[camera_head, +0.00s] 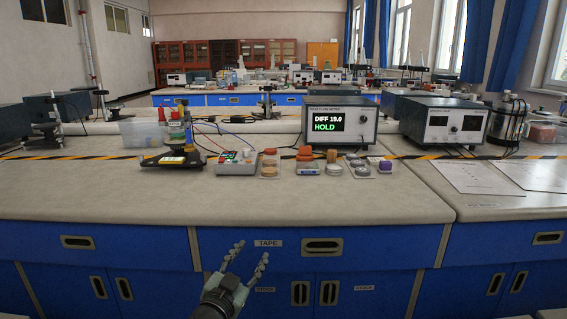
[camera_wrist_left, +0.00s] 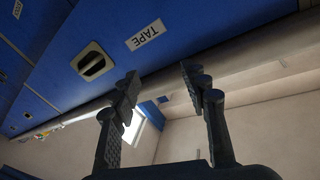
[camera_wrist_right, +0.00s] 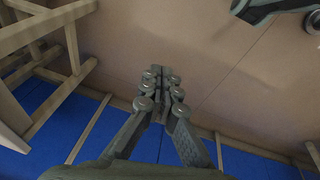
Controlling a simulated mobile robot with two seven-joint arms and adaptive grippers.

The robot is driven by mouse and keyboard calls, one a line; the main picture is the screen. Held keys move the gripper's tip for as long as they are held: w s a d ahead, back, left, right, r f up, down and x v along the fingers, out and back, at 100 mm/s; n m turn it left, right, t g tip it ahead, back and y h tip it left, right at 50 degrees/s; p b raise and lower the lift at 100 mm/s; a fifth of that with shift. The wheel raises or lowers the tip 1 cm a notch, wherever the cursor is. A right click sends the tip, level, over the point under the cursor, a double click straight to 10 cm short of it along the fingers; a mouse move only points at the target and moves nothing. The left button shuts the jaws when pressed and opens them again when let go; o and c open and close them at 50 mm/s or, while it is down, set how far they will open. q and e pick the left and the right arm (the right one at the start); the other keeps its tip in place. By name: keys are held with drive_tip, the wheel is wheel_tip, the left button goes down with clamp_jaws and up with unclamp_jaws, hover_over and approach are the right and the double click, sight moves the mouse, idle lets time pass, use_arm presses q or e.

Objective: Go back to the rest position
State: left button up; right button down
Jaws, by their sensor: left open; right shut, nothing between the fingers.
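My left gripper (camera_head: 248,258) is in the head view at the bottom, in front of the blue drawers and below the bench edge. Its fingers are spread with nothing between them. In the left wrist view the two fingers of my left gripper (camera_wrist_left: 160,85) stand apart, with a blue drawer front labelled TAPE (camera_wrist_left: 145,35) behind them. My right gripper does not show in the head view. In the right wrist view my right gripper (camera_wrist_right: 161,75) has its fingertips together and empty, over floor and blue cabinet fronts.
The bench top (camera_head: 220,205) is clear along its front. Behind lie a meter reading HOLD (camera_head: 338,125), a black stand (camera_head: 180,140), a grey box with wires (camera_head: 237,163) and small containers (camera_head: 333,168). Wooden stool legs (camera_wrist_right: 70,50) show in the right wrist view at the left.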

use_arm(q)
drive_tip(key=s+a+f+n+g+y, duration=0.25)
drive_tip(key=s+a+f, duration=0.4)
drive_tip(key=f, duration=0.35)
drive_tip(key=s+a+f+n+g+y, duration=0.25)
drive_tip(key=s+a+f+g, duration=0.2)
drive_tip(key=s+f, duration=0.4)
drive_tip(key=s+a+f+g, duration=0.3)
drive_tip(key=s+f, duration=0.4)
drive_tip(key=s, duration=0.4)
drive_tip(key=s+a+f+n+g+y, duration=0.1)
drive_tip(key=s+a+f+g, duration=0.3)
drive_tip(key=s+f, duration=0.3)
drive_tip(key=s, duration=0.4)
drive_tip(key=shift+s+a+f, duration=0.3)
drive_tip(key=shift+s, duration=0.05)
